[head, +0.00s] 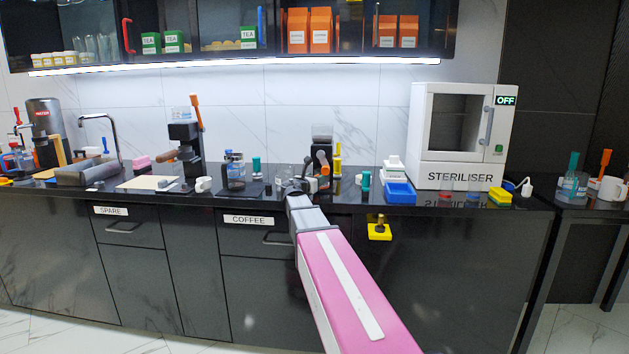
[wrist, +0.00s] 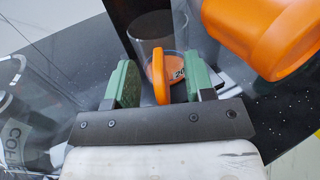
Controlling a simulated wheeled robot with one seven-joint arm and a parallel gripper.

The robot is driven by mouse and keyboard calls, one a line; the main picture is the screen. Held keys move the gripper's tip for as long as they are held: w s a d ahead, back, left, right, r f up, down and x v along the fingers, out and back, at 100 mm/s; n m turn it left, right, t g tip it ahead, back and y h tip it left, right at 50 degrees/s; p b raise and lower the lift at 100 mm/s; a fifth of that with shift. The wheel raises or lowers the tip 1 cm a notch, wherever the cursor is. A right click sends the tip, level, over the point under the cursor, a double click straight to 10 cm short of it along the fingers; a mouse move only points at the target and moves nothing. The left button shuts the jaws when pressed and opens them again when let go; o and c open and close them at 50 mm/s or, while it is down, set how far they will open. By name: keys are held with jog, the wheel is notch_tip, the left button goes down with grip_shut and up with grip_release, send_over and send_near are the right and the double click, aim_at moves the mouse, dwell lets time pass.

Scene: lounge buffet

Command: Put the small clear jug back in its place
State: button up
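A small clear jug (wrist: 150,28) stands upright just beyond my fingers in the wrist view. An orange tab with a dark mark (wrist: 158,78), which looks like its handle or label, shows between the fingers. My gripper (wrist: 158,82) is open, with a green pad on either side of the tab and visible gaps to both pads. The jug's base is partly hidden.
A large orange cylinder (wrist: 262,30) is close at upper right in the wrist view. A larger clear vessel with a printed label (wrist: 18,125) is close at left.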

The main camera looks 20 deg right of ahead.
jog(key=shift+r, duration=0.15)
jog(key=v, duration=1.2)
jog(key=shift+a, duration=0.1)
